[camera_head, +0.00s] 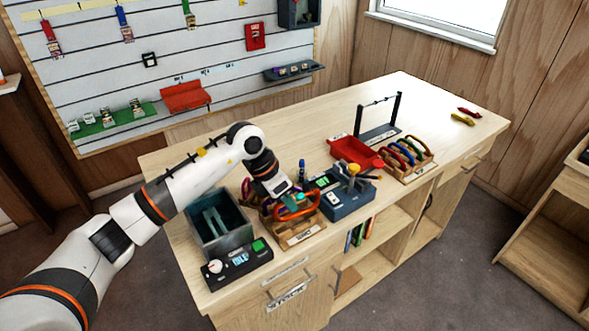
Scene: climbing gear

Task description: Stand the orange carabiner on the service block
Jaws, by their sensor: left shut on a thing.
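The orange carabiner (314,210) is a loop at the wooden rack (302,235) near the table's front edge. My left gripper (288,204) reaches down over this rack and is shut on the orange carabiner. The fingers hide part of it, and I cannot tell whether it still touches the rack. A blue-grey block (349,207) with a green display and tools on top stands just right of the rack; it looks like the service block. My right gripper is not in view.
A dark open bin (222,243) and a black box with a display (237,263) stand left of the rack. A red tray (355,153), a rack of coloured carabiners (408,160) and a black bar stand (379,130) stand to the right.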

